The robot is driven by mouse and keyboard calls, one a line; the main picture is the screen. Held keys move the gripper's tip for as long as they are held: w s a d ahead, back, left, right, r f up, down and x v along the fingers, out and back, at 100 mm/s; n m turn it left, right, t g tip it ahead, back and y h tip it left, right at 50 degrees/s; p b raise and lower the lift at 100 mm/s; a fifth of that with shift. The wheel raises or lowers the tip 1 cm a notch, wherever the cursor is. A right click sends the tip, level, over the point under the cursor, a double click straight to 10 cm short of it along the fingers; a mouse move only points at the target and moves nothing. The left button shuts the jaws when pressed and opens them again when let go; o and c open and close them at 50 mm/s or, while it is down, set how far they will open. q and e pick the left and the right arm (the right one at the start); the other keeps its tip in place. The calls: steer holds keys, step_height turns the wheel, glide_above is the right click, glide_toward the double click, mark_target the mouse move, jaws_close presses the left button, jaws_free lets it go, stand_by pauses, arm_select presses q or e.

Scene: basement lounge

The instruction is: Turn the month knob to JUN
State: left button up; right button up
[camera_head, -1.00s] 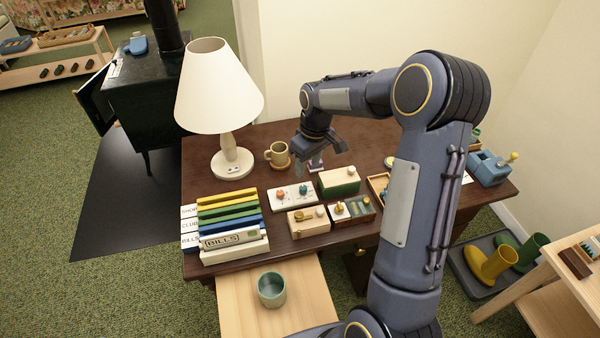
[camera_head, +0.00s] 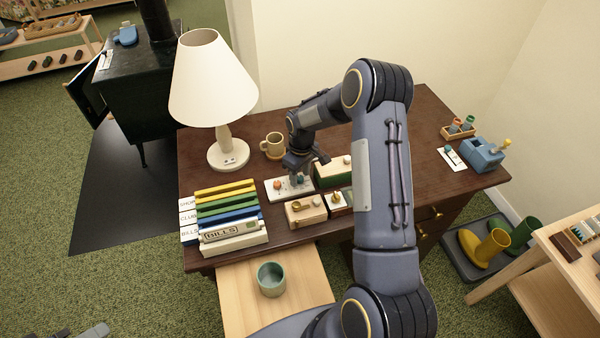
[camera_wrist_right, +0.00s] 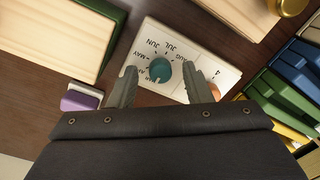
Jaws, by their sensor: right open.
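The white calendar block (camera_head: 269,194) lies on the desk. It has an orange knob (camera_head: 277,185) at its left and the teal month knob (camera_head: 300,181) at its right. My right gripper (camera_head: 303,172) is over the month knob, pointing down. In the right wrist view the month knob (camera_wrist_right: 160,70) sits between the open fingers (camera_wrist_right: 160,75), with a gap on both sides. Labels MAY, JUN, JUL and AUG show around it; I cannot tell which one its pointer meets. The orange knob (camera_wrist_right: 209,90) is partly behind a finger. Grey parts at the lower left edge look like my left gripper (camera_head: 92,332).
A green-and-wood box (camera_head: 333,171) stands close to the block's right. Two small boxes (camera_head: 306,210) stand in front. A mug (camera_head: 273,146), the lamp (camera_head: 228,153) and the file rack (camera_head: 235,240) are nearby. A purple piece (camera_wrist_right: 80,101) lies beside the block.

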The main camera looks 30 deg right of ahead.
jaws_close()
stand_by(0.3)
